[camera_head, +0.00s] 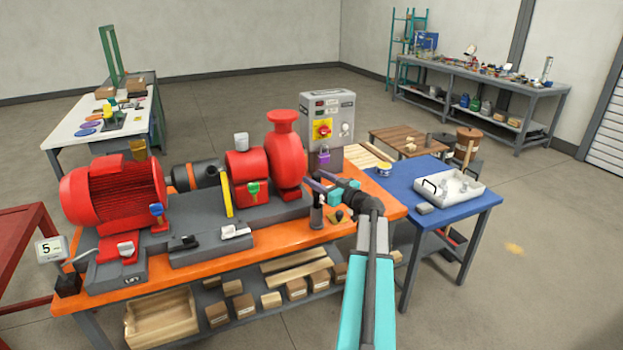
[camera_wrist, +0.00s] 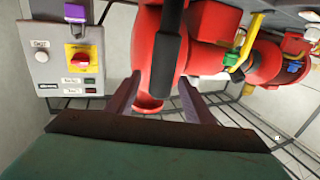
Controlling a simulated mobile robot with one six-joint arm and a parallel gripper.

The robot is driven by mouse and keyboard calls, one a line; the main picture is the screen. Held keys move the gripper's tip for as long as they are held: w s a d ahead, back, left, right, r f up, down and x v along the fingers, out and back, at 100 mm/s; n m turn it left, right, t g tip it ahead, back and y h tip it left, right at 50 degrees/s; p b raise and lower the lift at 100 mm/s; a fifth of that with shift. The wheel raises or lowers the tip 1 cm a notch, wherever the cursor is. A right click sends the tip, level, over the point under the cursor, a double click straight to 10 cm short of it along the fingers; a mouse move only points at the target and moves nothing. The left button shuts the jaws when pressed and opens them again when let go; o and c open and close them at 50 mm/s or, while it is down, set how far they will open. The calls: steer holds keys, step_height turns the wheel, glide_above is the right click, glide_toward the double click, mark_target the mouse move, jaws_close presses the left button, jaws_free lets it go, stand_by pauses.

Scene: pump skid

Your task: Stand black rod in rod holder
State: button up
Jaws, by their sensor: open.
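The black rod (camera_wrist: 167,60) shows in the wrist view as a dark bar in front of the red pump, lined up between my fingers. In the head view a small dark upright piece (camera_head: 317,199), which looks like the rod, rises from a grey cylindrical holder (camera_head: 316,217) near the right front of the orange bench. It looks upright there; its seating is too small to judge. My gripper (camera_head: 312,179) is open, with its purple fingers just above and beside the rod's top. In the wrist view my gripper (camera_wrist: 159,80) has a gap around the rod and shows no clear contact.
The red pump (camera_head: 286,165) and control box (camera_head: 328,118) with purple padlock (camera_head: 324,157) stand close behind my gripper. Small parts (camera_head: 343,212) lie right of the holder. A blue table (camera_head: 412,185) with a white tray (camera_head: 452,190) stands to the right.

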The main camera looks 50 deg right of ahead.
steer(key=s+b, duration=0.1)
steer(key=s, duration=0.8)
steer(key=shift+s+a+b, duration=0.35)
steer(key=shift+b, duration=0.05)
steer(key=shift+w, duration=0.1)
stand_by(0.8)
